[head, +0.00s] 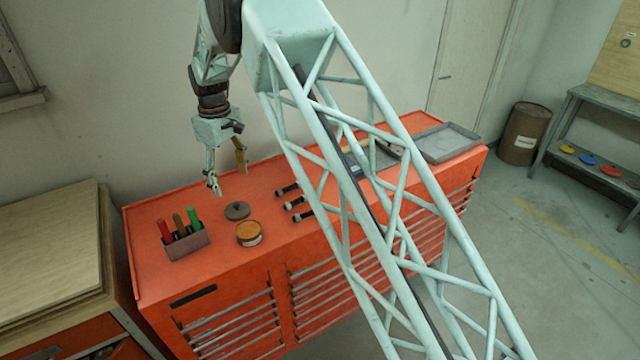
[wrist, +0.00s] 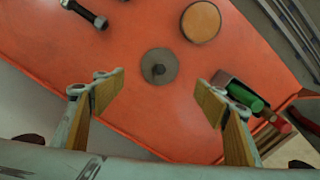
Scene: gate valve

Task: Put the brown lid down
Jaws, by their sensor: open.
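A dark grey-brown round lid (head: 237,210) with a small centre knob lies flat on the orange cabinet top (head: 160,205). It also shows in the wrist view (wrist: 158,67), between and beyond my fingertips. A round tin (head: 248,234) with an orange-brown top stands just in front of the lid, apart from it; its top also shows in the wrist view (wrist: 200,21). My gripper (head: 228,179) is open and empty above the cabinet, over the lid's area. In the wrist view my fingers (wrist: 160,80) are spread wide and touch nothing.
A holder (head: 187,245) with red, brown and green handles stands left of the tin. Three dark bolts (head: 294,203) lie right of the lid. A grey tray (head: 446,143) sits at the cabinet's far right. My lattice beam crosses the head view.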

